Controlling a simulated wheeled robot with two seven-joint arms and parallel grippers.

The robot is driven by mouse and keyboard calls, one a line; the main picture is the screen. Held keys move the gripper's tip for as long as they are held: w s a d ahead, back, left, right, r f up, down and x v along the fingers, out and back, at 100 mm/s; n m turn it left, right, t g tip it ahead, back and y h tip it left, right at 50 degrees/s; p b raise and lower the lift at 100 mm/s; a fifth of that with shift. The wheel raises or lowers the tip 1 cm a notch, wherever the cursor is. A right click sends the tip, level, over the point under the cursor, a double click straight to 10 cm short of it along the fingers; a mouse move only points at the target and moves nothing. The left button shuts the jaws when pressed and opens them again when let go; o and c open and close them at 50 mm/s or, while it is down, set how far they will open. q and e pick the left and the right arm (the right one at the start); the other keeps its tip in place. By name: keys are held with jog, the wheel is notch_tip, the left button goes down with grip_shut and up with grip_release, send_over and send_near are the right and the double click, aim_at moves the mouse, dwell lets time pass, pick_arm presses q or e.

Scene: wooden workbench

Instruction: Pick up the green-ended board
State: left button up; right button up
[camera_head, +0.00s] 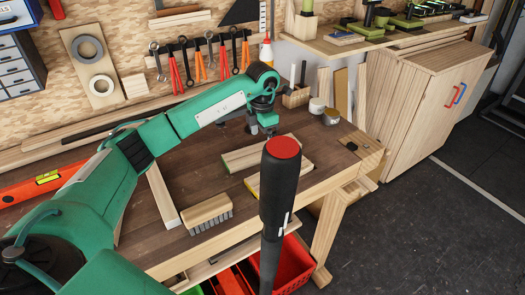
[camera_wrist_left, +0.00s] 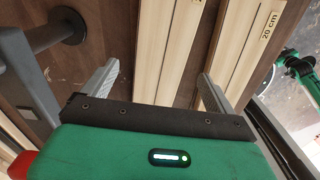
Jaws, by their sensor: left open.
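The green-ended board (camera_head: 240,159) lies flat on the workbench, its green end at the left. A second board with a yellow end (camera_head: 252,184) lies in front of it, partly hidden by a dark upright part. My left gripper (camera_head: 268,131) points down above the far side of these boards. In the left wrist view, my gripper (camera_wrist_left: 159,73) is open and empty, its fingers either side of one pale board (camera_wrist_left: 160,38). Another board, marked 20 cm (camera_wrist_left: 245,45), lies to the right. No coloured ends show there, so I cannot tell which is which. My right gripper is not visible.
A wooden brush (camera_head: 207,212) lies near the bench's front edge. Tape rolls (camera_head: 331,117) stand at the back right, with tools (camera_head: 200,60) hanging behind. A red crate (camera_head: 293,265) is below the bench. Bare bench top (camera_head: 190,172) shows left of the boards.

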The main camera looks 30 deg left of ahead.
pick_arm(q)
jog(key=shift+f+p, duration=0.3)
jog(key=shift+f, duration=1.65)
jog(key=c, duration=1.2)
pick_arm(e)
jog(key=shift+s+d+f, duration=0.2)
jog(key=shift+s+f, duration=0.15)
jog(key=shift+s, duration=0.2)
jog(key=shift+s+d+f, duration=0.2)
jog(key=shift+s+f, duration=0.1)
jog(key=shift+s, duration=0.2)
pick_arm(q)
jog(key=shift+o, duration=0.2)
jog(key=shift+r, duration=0.1)
